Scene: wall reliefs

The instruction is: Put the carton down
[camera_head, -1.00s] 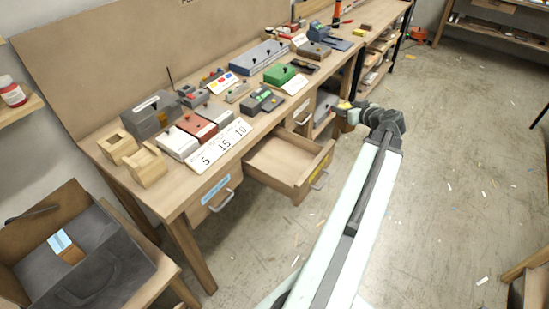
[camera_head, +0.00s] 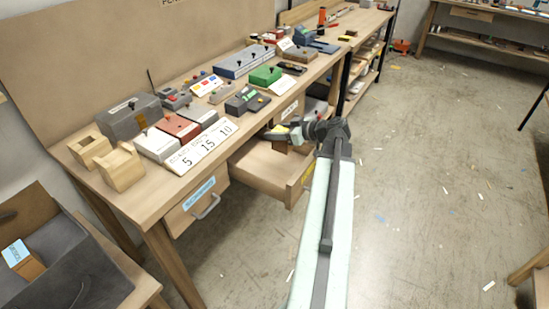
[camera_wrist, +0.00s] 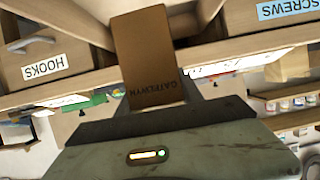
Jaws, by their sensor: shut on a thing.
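My gripper (camera_head: 288,132) is over the open drawer (camera_head: 252,171) of the bench in the head view. It is shut on the carton, a plain brown box (camera_wrist: 146,55) with dark upside-down lettering in the wrist view. In the head view a small brown part of the carton (camera_head: 281,147) shows below the gripper, inside the drawer's outline. I cannot tell whether the carton touches the drawer floor.
The bench top (camera_head: 142,199) holds several wooden, grey, red and green blocks and a number strip (camera_head: 203,147). A closed drawer with a blue label (camera_head: 198,195) is left of the open one. A dark box (camera_head: 85,272) holds another brown item. The floor at right is mostly clear.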

